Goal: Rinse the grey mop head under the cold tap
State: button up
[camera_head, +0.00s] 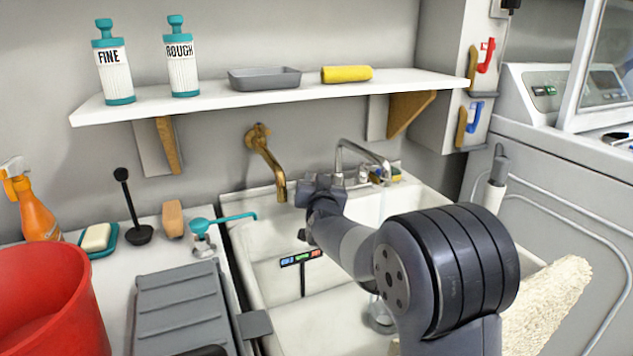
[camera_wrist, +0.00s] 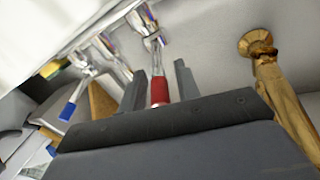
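My gripper (camera_wrist: 160,88) is open, with its two dark fingers apart on either side of a red tap handle (camera_wrist: 159,92) on a chrome fitting. I cannot tell whether they touch it. A blue tap handle (camera_wrist: 68,114) is to the left in the wrist view. In the head view my gripper is at the chrome tap (camera_head: 362,153) behind the sink (camera_head: 262,240), hiding part of it. A brass tap (camera_head: 265,162) is to its left. I see no clearly grey mop head; a cream shaggy thing (camera_head: 548,302), partly behind my arm, is at lower right.
A shelf (camera_head: 225,104) with two bottles, a grey tray (camera_head: 264,78) and a yellow roll (camera_head: 347,73) overhangs the taps. A red bucket (camera_head: 45,305), an orange spray bottle (camera_head: 36,212) and a black-handled plunger (camera_head: 132,208) stand left. A small coloured strip (camera_head: 302,258) is in the sink.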

jog(key=shift+s+f, duration=0.1)
jog(key=shift+s, duration=0.05)
jog(key=s, duration=0.3)
jog(key=s+p, duration=0.1)
jog(key=s, duration=0.3)
jog(key=s+d, duration=0.1)
jog(key=s, duration=0.2)
jog(key=shift+s, duration=0.25)
jog(key=shift+w, duration=0.1)
jog(key=w, duration=0.7)
jog(key=w+a+b, duration=0.1)
jog(key=w, duration=0.2)
jog(key=shift+w, duration=0.35)
jog(key=shift+s, duration=0.2)
